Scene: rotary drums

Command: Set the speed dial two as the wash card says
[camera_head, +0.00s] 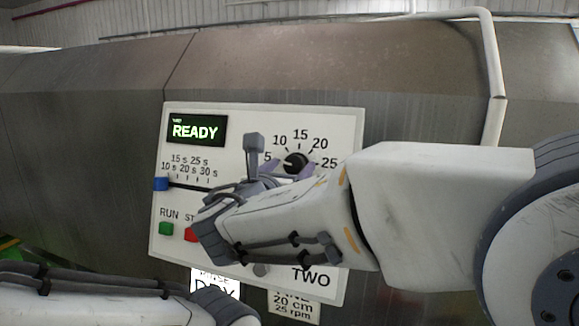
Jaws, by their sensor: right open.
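The speed dial (296,160) is a black round knob on a pale panel (345,125) marked TWO. Its scale reads 5, 10, 15, 20 and 25; a small light mark on the knob seems to face left, towards 5. My right gripper (287,172) is open, its purple-grey fingertips near the lower edge of the dial, one on each side; I cannot tell whether they touch it. A white card (212,279) below the panel shows DRY and a partly hidden line above. A second label (294,307) reads 20 cm, 25 rpm. My left arm crosses the bottom left; its gripper is out of frame.
The panel has a READY display (197,131), a time slider with a blue knob (161,184), a green RUN button (166,229) and a partly covered red button (190,235). A metal drum (80,150) lies behind.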

